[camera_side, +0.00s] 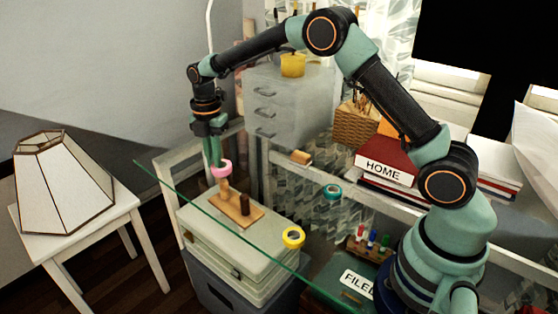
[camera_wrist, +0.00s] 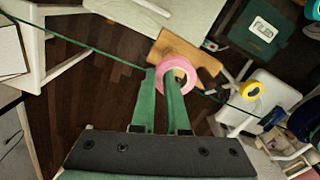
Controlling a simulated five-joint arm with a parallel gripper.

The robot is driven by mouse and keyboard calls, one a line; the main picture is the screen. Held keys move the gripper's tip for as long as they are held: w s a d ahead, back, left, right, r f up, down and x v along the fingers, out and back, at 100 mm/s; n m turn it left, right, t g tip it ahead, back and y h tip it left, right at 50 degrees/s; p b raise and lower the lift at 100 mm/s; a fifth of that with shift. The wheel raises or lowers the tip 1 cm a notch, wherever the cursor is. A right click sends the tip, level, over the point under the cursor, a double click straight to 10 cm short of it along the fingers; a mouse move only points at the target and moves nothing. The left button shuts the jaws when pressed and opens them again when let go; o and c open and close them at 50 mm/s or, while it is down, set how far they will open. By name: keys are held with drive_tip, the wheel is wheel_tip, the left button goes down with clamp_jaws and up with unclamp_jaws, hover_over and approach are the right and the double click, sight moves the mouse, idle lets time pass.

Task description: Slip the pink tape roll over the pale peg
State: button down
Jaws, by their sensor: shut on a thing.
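The pink tape roll (camera_side: 221,168) is held by my gripper (camera_side: 215,160), which is shut on its rim. In the wrist view the roll (camera_wrist: 187,66) shows as a ring, with one finger of my gripper (camera_wrist: 161,73) inside its hole and the other outside. The pale peg (camera_side: 224,189) stands upright on a wooden base (camera_side: 238,213), directly below the roll in the side view. I cannot tell whether the peg's tip is inside the hole. The base also shows behind the roll in the wrist view (camera_wrist: 190,51); the pale peg is not clear there.
A dark peg (camera_side: 244,204) stands on the same base, right of the pale one. The base rests on a pale box (camera_side: 205,235).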

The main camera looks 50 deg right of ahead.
drive_tip(key=shift+s+f, duration=0.1)
drive_tip(key=shift+f, duration=2.7)
drive_tip(key=c, duration=0.8)
unclamp_jaws()
drive_tip(key=shift+d, duration=0.1)
drive_tip(key=shift+c, duration=0.2)
drive_tip(key=shift+s, duration=0.1)
drive_tip(key=r, duration=1.2)
drive_tip(key=shift+w+a+r, duration=0.2)
drive_tip(key=shift+w+r, duration=0.2)
drive_tip(key=shift+r, duration=0.4)
